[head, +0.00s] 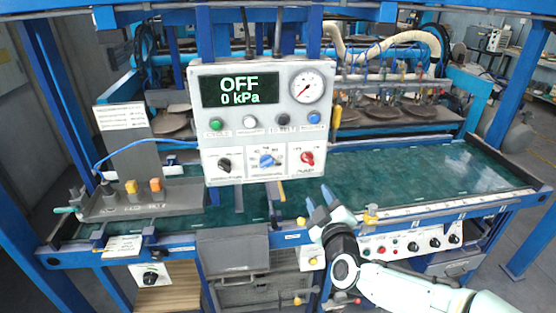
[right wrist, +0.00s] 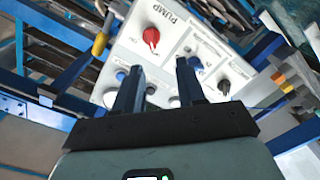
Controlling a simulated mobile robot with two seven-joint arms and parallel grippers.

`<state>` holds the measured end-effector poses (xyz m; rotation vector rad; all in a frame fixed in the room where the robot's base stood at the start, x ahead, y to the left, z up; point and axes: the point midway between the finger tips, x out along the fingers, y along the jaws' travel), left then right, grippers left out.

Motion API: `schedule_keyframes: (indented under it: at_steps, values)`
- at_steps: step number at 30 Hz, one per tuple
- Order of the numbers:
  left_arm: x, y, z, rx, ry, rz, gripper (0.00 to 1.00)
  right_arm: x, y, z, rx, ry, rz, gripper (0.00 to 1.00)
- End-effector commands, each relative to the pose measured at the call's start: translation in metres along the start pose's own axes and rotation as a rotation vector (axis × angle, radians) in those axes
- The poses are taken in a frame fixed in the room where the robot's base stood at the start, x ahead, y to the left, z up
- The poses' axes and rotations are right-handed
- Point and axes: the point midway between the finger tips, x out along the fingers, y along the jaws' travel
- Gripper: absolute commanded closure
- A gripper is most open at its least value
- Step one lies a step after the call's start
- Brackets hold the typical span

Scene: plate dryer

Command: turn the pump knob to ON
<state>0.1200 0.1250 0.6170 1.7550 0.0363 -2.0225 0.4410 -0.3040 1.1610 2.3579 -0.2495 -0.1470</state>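The pump knob (head: 307,158) is a red rotary knob at the lower right of the grey control panel (head: 262,178). In the right wrist view the red knob (right wrist: 151,38) sits beside the word PUMP, beyond my fingertips. The panel display (head: 240,90) reads OFF and 0 kPa. My right gripper (head: 319,197) is below and slightly right of the knob, apart from it. Its two dark blue fingers (right wrist: 160,80) stand apart with nothing between them. My left gripper is not in view.
A blue selector knob (head: 267,160) and a black knob (head: 224,165) sit left of the red one. Several buttons and a round gauge (head: 307,86) are above. A yellow-handled tool (head: 336,116) hangs at the panel's right edge. A green table surface (head: 420,172) lies behind.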

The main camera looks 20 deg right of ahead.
Motion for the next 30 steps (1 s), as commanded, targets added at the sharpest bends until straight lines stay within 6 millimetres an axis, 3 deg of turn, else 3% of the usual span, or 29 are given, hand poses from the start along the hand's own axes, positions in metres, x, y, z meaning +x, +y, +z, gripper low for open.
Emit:
schedule_keyframes:
  at_steps: [1, 5, 21, 30]
  values:
    - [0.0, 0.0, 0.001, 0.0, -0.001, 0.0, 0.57, -0.002, 0.01, -0.004, -0.004, 0.009, 0.02, 0.61]
    - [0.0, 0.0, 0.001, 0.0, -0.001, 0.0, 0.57, 0.004, 0.016, -0.005, -0.014, 0.013, 0.033, 0.61]
    - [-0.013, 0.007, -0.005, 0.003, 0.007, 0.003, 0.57, 0.106, 0.018, -0.008, -0.017, 0.013, 0.031, 0.61]
    - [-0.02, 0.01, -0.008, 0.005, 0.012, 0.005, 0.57, 0.13, 0.019, -0.007, -0.013, 0.013, 0.03, 0.61]
